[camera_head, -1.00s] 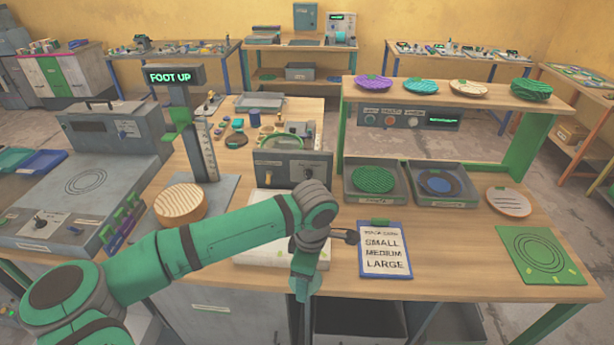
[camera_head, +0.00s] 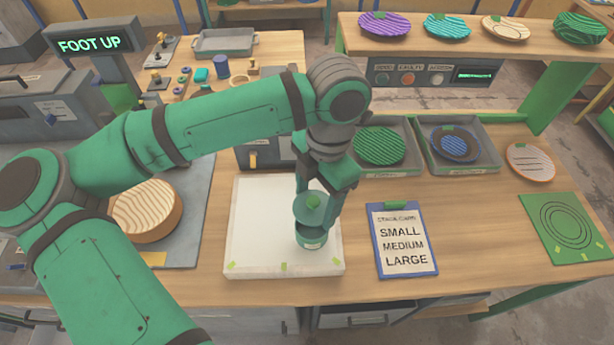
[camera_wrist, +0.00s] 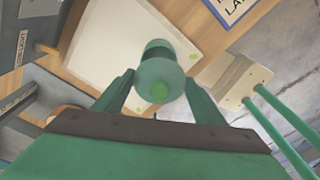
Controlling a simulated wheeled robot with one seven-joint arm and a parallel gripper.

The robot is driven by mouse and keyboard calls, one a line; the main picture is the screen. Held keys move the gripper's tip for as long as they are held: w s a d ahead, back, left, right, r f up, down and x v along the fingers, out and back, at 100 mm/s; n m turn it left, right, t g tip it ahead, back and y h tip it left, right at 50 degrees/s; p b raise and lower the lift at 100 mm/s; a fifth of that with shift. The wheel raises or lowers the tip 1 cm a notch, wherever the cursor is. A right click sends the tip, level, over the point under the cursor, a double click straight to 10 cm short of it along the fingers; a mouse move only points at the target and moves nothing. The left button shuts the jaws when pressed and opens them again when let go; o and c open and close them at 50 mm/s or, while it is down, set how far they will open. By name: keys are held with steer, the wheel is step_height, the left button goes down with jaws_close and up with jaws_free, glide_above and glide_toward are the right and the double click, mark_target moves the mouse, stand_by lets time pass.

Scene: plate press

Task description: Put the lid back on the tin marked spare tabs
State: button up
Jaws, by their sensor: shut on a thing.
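My gripper (camera_head: 318,200) is shut on a round green lid (camera_head: 308,208) with a brighter green knob. The lid also shows between the fingers in the wrist view (camera_wrist: 160,76). An open green tin (camera_head: 312,240) stands upright on the white board, just below the lid. Its dark opening shows under the near edge of the lid, so the lid looks raised above it and not seated. In the wrist view the lid covers most of the tin (camera_wrist: 158,45). A pale label is on the tin's front, too small to read.
The white board (camera_head: 262,225) lies on the wooden bench. A clipboard card (camera_head: 402,240) is right of it, a wooden disc (camera_head: 147,210) left. Two grey trays (camera_head: 420,165) with patterned discs stand behind. Clear bench lies right of the clipboard.

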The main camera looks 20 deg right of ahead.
steer(key=shift+w+d+f, duration=0.1)
steer(key=shift+w+f, duration=0.1)
steer(key=shift+w, duration=0.15)
steer(key=shift+w+f, duration=0.1)
steer(key=shift+f, duration=0.2)
steer(key=shift+s+f, duration=0.35)
steer(key=shift+f, duration=0.3)
steer(key=shift+a+f, duration=0.2)
steer(key=shift+f, duration=0.55)
steer(key=shift+d+f, duration=0.15)
steer(key=shift+f, duration=1.1)
steer(key=shift+f, duration=0.15)
steer(key=shift+w, duration=0.1)
